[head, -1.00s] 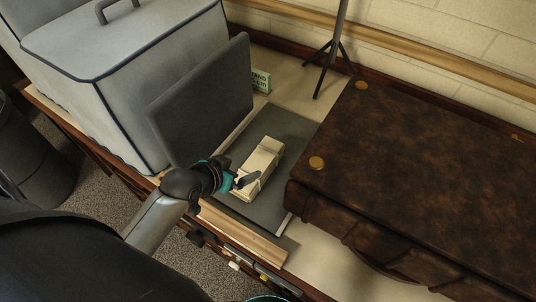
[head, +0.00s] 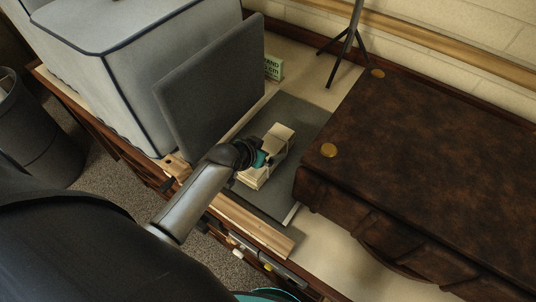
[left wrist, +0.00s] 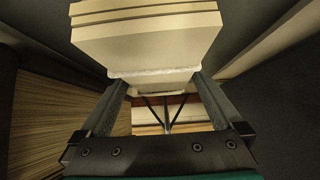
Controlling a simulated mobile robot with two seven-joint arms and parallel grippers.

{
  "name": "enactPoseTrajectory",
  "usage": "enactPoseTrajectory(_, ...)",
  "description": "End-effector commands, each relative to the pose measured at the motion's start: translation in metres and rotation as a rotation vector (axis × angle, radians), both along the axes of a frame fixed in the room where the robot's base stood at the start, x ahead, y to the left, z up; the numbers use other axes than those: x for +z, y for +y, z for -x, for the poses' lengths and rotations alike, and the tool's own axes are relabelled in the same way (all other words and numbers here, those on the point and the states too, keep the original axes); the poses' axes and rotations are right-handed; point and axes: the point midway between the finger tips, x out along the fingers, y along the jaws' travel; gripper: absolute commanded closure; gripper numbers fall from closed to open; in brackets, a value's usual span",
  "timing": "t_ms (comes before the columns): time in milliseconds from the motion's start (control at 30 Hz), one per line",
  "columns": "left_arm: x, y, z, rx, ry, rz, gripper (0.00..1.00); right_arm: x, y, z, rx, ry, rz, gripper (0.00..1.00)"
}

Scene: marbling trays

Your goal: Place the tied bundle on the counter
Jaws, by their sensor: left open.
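The tied bundle (head: 279,138) is a cream, block-like stack with a thin band around it. It lies on a dark grey mat (head: 298,112) on the counter (head: 308,80). My left gripper (head: 262,160) is at the bundle's near left side and hides part of it. In the left wrist view, the bundle (left wrist: 150,40) fills the top middle, with a pale, rough band across it. The open fingers of my left gripper (left wrist: 160,88) stand on either side of its lower part; I cannot tell whether they touch it. My right gripper is not in view.
A dark upright panel (head: 212,85) and a large grey covered box (head: 120,70) stand left of the mat. A big brown leather case (head: 430,160) is close on the right. A small green sign (head: 273,68) and a black stand (head: 346,48) are behind.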

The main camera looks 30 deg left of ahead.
Motion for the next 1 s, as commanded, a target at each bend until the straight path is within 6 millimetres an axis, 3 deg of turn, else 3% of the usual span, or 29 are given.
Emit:
enactPoseTrajectory(200, -0.023, -0.005, -0.018, 0.001, 0.0, 0.001, 0.0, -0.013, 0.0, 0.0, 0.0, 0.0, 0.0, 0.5)
enactPoseTrajectory(600, -0.028, -0.005, -0.025, 0.0, 0.0, 0.0, 0.0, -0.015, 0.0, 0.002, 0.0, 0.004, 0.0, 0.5)
enactPoseTrajectory(1000, -0.028, -0.005, -0.025, 0.0, 0.0, 0.0, 0.45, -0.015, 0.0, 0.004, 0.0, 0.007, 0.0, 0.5)
